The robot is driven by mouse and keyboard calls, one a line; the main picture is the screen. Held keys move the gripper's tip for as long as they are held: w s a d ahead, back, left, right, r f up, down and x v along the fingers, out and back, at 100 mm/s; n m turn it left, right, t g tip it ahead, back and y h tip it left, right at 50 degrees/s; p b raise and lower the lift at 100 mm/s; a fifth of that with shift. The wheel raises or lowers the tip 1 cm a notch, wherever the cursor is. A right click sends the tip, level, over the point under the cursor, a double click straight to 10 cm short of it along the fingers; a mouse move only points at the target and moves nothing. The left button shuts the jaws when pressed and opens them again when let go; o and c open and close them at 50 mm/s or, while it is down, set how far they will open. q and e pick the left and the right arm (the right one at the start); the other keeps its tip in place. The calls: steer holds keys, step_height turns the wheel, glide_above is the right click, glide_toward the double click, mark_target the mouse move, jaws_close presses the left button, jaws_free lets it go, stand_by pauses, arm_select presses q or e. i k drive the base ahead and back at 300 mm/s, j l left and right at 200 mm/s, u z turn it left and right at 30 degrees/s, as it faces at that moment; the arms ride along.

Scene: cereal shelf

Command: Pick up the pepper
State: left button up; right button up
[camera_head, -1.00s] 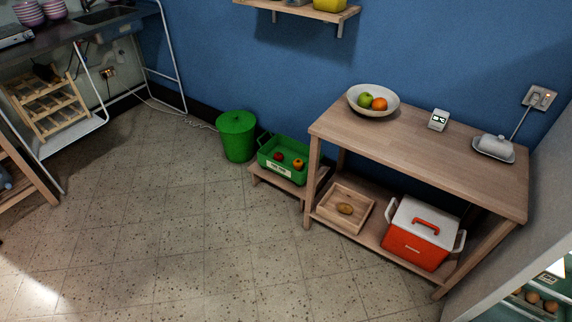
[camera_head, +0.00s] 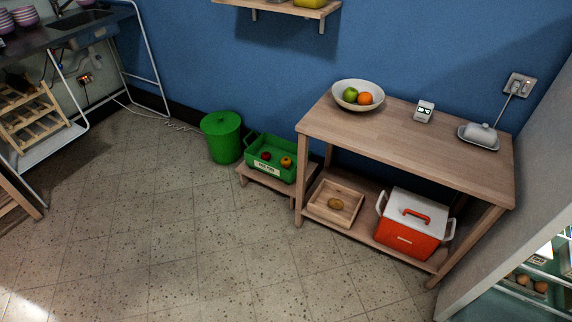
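I cannot pick out a pepper for certain. A green crate (camera_head: 290,172) on a low wooden stand holds a small red item (camera_head: 265,157) and an orange-yellow item (camera_head: 286,162); either could be a pepper, but they are too small to tell. A white bowl (camera_head: 340,98) on the wooden table holds a green fruit (camera_head: 350,94) and an orange fruit (camera_head: 365,98). Neither of my grippers is in view.
The wooden table (camera_head: 420,141) stands against the blue wall. Its lower shelf bears a wooden tray (camera_head: 317,208) with a brown item and a red-and-white cooler (camera_head: 405,236). A green bin (camera_head: 222,140) stands left of the crate. The tiled floor (camera_head: 170,240) in front is clear.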

mark_target(285, 162)
steer(key=i+j+z, duration=0.15)
steer(key=z, duration=0.2)
steer(key=i+j+z, duration=0.3)
steer(key=i+j, duration=0.2)
steer(key=j, duration=0.15)
steer(key=i+j+z, duration=0.15)
steer(key=j, duration=0.15)
steer(key=i+j, duration=0.15)
steer(key=j, duration=0.2)
steer(key=i+j+z, duration=0.15)
steer(key=j, duration=0.2)
steer(key=i+j, duration=0.15)
steer(key=j, duration=0.2)
steer(key=i+j+z, duration=0.1)
steer(key=j, duration=0.25)
steer(key=i+j+z, duration=0.1)
steer(key=j, duration=0.3)
steer(key=i, duration=0.1)
